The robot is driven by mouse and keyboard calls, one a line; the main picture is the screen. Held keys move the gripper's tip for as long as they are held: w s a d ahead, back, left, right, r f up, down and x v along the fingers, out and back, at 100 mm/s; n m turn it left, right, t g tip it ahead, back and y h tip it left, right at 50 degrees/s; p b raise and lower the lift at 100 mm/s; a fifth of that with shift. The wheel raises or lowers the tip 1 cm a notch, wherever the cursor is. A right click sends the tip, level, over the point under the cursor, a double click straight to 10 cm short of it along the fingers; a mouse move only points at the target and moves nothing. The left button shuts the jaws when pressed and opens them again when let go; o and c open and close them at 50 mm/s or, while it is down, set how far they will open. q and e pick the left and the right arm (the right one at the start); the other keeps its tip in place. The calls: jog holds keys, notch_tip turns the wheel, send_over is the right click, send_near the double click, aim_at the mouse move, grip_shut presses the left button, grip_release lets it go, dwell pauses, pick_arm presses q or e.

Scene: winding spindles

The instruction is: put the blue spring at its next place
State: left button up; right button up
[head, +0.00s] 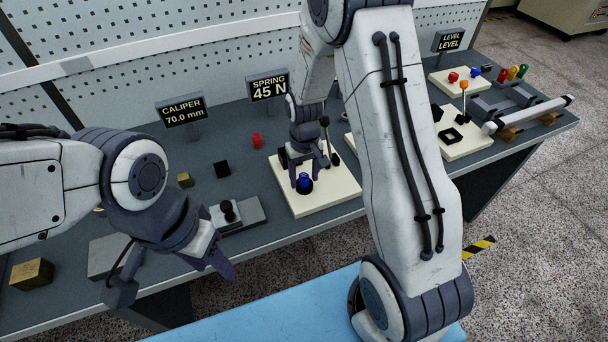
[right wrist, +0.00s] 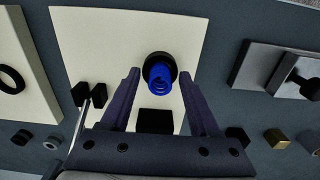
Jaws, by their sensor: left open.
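The blue spring (head: 304,180) stands on a round black seat on the cream plate (head: 325,203) in the middle of the bench. In the right wrist view the spring (right wrist: 160,78) shows end-on, inside the dark ring of the seat. My right gripper (head: 305,167) is above the plate, pointing down at the spring. In the right wrist view its two fingers (right wrist: 160,72) are apart, with the spring between their tips and a gap on both sides. My left gripper (head: 172,279) is open and empty over the front left of the bench.
A sign reading "SPRING 45 N" (head: 268,88) and one reading "CALIPER 70.0 mm" (head: 182,111) stand behind. A thin lever (head: 325,135) rises close beside my right gripper.

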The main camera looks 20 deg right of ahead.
aim_at(304, 175)
jog(key=shift+r, duration=0.45)
notch_tip(304, 175, up, 11)
jog(key=b, duration=0.1)
jog(key=s+a+r+n, duration=0.3)
jog(key=s+a+r, duration=0.1)
jog(key=s+a, duration=0.45)
jog(key=s+a+n, duration=0.2)
jog(key=s, duration=0.5)
jog(key=s+a+n+y, duration=0.1)
jog(key=s+a+n, duration=0.1)
jog(key=s, duration=0.6)
jog(key=shift+a, duration=0.8)
jog(key=shift+s, duration=0.1)
jog(key=shift+d, duration=0.1)
